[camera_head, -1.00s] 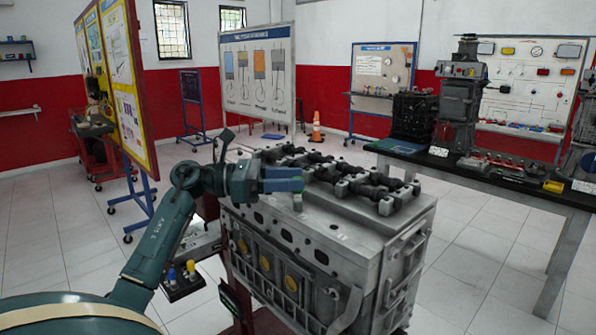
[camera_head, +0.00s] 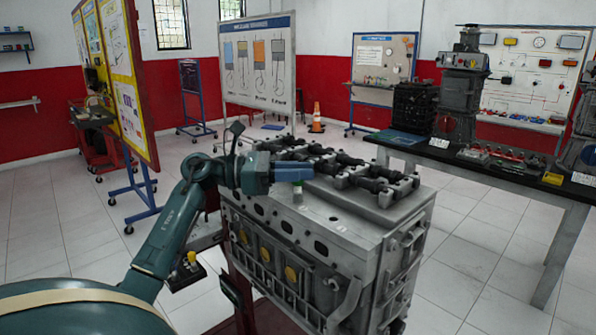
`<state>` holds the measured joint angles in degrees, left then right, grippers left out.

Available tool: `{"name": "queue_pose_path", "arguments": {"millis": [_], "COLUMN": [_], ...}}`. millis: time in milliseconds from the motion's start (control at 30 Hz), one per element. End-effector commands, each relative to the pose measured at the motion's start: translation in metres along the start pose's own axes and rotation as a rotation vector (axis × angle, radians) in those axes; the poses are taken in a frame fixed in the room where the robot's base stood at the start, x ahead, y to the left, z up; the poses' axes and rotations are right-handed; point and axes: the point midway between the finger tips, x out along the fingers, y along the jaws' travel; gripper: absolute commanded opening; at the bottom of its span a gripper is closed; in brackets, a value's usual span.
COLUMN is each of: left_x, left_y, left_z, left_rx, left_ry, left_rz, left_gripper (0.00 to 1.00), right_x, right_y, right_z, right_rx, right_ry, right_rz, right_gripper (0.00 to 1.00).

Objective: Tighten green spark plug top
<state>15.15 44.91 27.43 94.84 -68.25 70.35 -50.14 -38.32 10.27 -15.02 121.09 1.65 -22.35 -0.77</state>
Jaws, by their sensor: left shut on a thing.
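The green spark plug top (camera_head: 297,187) shows as a small green piece with a pale lower part on the near top edge of the grey engine block (camera_head: 300,219). It looks upright. My left gripper (camera_head: 297,175) reaches in from the left with its blue fingers level, just over the green piece. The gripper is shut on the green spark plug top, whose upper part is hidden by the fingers. How firmly it is seated cannot be told. My right gripper is not in view.
A dark tray (camera_head: 186,277) with a yellow piece (camera_head: 192,258) sits left of the engine, partly behind my left arm. Black rocker parts (camera_head: 345,170) rise along the engine top. A long workbench (camera_head: 489,170) with engine models stands at the right. White floor lies between.

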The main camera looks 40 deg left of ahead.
Motion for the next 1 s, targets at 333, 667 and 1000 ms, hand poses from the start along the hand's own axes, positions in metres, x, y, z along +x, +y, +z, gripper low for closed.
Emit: {"name": "queue_pose_path", "arguments": {"millis": [333, 667, 1000], "left_x": [0.000, 0.000, 0.000], "left_y": [0.002, 0.001, 0.000], "left_z": [-0.005, 0.000, -0.001], "left_rx": [0.000, -0.003, -0.002], "left_ry": [0.001, 0.001, 0.002], "left_rz": [-0.136, -0.384, -0.417], "left_gripper": [0.00, 0.00, 0.00], "right_x": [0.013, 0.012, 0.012], "right_y": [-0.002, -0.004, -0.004], "right_z": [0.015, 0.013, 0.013], "right_rx": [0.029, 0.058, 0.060], "right_ry": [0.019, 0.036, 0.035], "right_rz": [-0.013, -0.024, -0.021], "right_gripper": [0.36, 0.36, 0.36]}}
